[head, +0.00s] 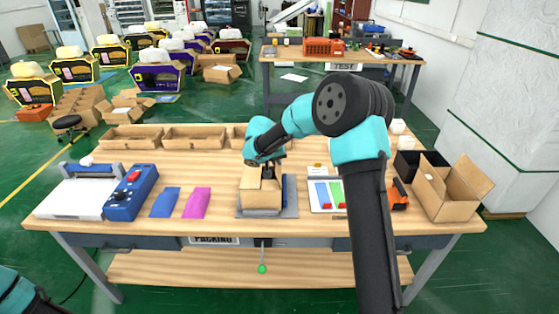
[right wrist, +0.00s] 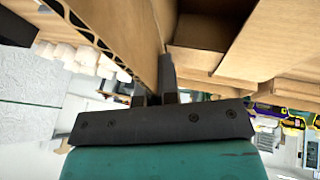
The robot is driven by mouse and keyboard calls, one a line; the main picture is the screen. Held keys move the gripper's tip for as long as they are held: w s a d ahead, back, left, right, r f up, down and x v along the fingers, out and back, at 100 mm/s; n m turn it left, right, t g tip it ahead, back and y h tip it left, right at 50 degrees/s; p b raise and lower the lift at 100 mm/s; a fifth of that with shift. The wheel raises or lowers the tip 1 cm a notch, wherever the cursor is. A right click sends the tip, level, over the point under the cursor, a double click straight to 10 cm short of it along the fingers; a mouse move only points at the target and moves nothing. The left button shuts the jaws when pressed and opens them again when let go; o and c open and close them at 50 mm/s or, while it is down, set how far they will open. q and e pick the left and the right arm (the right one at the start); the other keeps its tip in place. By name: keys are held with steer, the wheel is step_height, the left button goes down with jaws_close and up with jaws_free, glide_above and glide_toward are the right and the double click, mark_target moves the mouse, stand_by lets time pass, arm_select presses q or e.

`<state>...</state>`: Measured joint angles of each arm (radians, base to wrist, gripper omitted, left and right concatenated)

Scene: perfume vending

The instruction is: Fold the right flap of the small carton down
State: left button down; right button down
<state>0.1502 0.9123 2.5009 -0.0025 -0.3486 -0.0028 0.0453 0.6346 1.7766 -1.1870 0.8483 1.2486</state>
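The small brown carton (head: 262,199) stands on a grey plate (head: 291,198) near the front middle of the table. A flap (head: 251,179) stands up at its top. My right gripper (head: 268,173) is at the top of the carton, among its flaps. In the right wrist view, the fingers (right wrist: 160,82) are close together beside a cardboard panel (right wrist: 118,32) with a corrugated edge. I cannot tell whether they hold it. The carton's inside (right wrist: 207,32) shows to the right of the fingers. My left gripper is out of view; only part of that arm shows at the lower left.
A blue control box (head: 131,192), a blue sheet (head: 165,202) and a magenta sheet (head: 196,203) lie to the left. A tray with coloured strips (head: 327,195) is close on the right. A larger open carton (head: 447,190) stands at the right end. Wooden trays (head: 195,137) line the back.

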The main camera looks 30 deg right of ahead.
steer(key=shift+w+a+h, duration=0.1)
steer(key=shift+a+h, duration=0.05)
steer(key=shift+h, duration=0.25)
steer(key=c, duration=1.3)
jaws_free()
steer(key=shift+c, duration=0.2)
steer(key=v, duration=1.7)
steer(key=shift+w+r, duration=0.2)
steer(key=shift+a, duration=0.1)
